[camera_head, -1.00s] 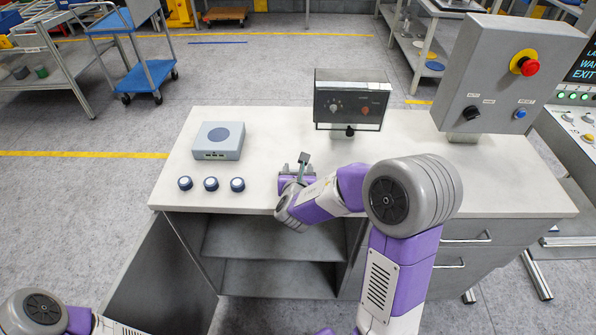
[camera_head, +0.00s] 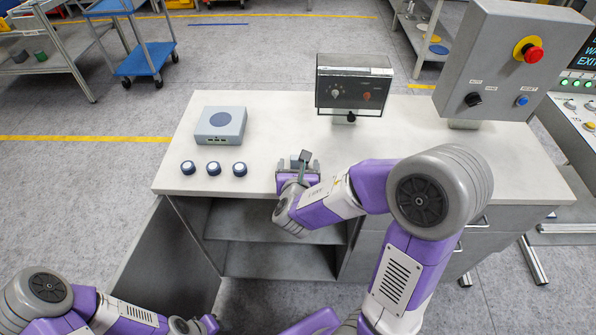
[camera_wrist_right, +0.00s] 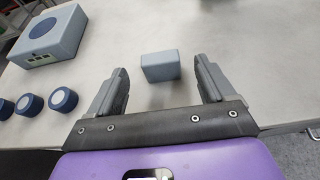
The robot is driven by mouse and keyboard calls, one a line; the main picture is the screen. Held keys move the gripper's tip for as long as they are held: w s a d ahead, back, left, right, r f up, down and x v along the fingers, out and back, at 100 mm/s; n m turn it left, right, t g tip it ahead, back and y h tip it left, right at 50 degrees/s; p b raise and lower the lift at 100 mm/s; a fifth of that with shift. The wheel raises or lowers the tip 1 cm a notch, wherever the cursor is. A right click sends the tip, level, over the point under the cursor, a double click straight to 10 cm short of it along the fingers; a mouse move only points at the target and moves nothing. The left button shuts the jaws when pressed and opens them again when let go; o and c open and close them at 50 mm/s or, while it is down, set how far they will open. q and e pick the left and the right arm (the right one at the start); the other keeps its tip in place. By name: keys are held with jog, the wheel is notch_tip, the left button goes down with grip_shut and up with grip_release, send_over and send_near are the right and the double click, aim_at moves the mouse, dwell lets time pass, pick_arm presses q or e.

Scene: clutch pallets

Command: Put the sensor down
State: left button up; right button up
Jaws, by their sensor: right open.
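A small grey-blue block, which I take to be the sensor (camera_wrist_right: 160,66), is between the spread fingers of my right gripper (camera_wrist_right: 163,84) in the right wrist view. There is a clear gap on each side of it, and it appears to sit on the white worktop. In the head view, my right gripper (camera_head: 298,170) is low over the worktop's front edge. The small block shows there only partly and is hard to make out. My left gripper (camera_head: 208,324) is at the bottom edge of the head view, away from the worktop; its fingers are unclear.
On the white worktop (camera_head: 410,140), a grey box with a round blue top (camera_head: 220,125) stands left, behind three blue-rimmed knobs (camera_head: 213,169). A dial panel (camera_head: 352,85) stands at the back. A grey control box with a red button (camera_head: 510,65) stands right. The worktop's middle is clear.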

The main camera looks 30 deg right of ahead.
jog(key=v, duration=0.2)
jog(key=shift+s+a+r, duration=0.2)
jog(key=shift+s+r, duration=0.05)
jog(key=s+b, duration=0.1)
jog(key=b, duration=0.2)
jog(key=shift+a+b, duration=0.25)
jog(key=shift+b, duration=0.15)
jog(key=shift+s+a+b, duration=0.1)
jog(key=shift+s+b, duration=0.05)
jog(key=shift+b, duration=0.15)
jog(key=shift+s+a+r+b, duration=0.2)
jog(key=shift+s+r+b, duration=0.15)
jog(key=shift+b, duration=0.1)
